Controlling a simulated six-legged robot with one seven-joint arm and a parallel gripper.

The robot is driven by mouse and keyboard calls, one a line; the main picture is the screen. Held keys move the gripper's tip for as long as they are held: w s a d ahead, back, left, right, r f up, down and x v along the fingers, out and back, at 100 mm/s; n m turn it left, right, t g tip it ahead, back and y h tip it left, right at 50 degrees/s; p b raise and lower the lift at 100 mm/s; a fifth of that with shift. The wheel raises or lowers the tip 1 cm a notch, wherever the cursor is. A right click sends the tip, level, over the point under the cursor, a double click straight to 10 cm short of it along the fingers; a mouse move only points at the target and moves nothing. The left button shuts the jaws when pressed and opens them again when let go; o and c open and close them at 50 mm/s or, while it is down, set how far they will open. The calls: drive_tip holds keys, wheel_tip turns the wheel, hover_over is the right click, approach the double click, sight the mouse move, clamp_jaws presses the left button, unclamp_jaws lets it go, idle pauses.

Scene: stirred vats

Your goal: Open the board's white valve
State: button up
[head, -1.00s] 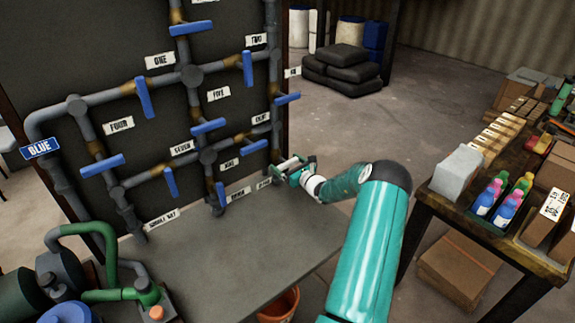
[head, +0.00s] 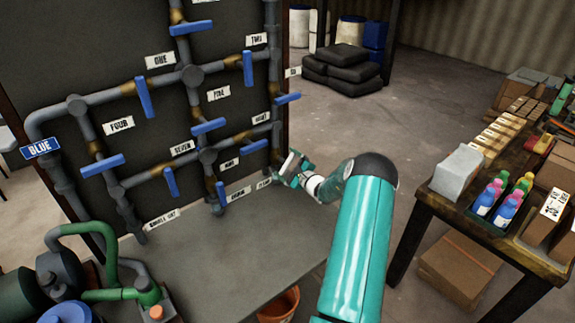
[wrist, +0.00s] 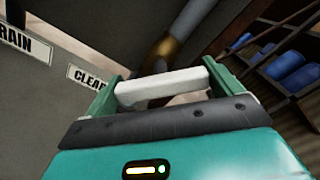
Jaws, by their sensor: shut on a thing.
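The white valve's handle (wrist: 172,84) is a plain white bar. In the wrist view it lies between the two green fingers of my gripper (wrist: 158,90), which is shut on it. A brass-coloured pipe fitting (wrist: 165,52) shows just behind it. In the head view my gripper (head: 291,168) is at the lower right edge of the dark board (head: 235,23), tilted, and largely hides the white handle. The sign reading CLEAR (wrist: 88,77) is beside the handle in the wrist view.
Several blue valve handles (head: 208,126) sit on the board's grey pipes. A grey slab (head: 230,250) lies below, with an orange bucket (head: 279,305) near its edge. A table (head: 480,225) with bottles and boxes stands at right.

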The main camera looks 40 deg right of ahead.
drive_tip(key=n, duration=0.4)
drive_tip(key=shift+n, duration=0.3)
drive_tip(key=shift+f+n, duration=0.1)
drive_tip(key=shift+n, duration=1.6)
drive_tip(key=o, duration=0.7)
drive_tip(key=shift+s, duration=0.15)
drive_tip(key=s+a, duration=0.1)
drive_tip(key=s, duration=1.2)
drive_tip(key=shift+s+a, duration=0.3)
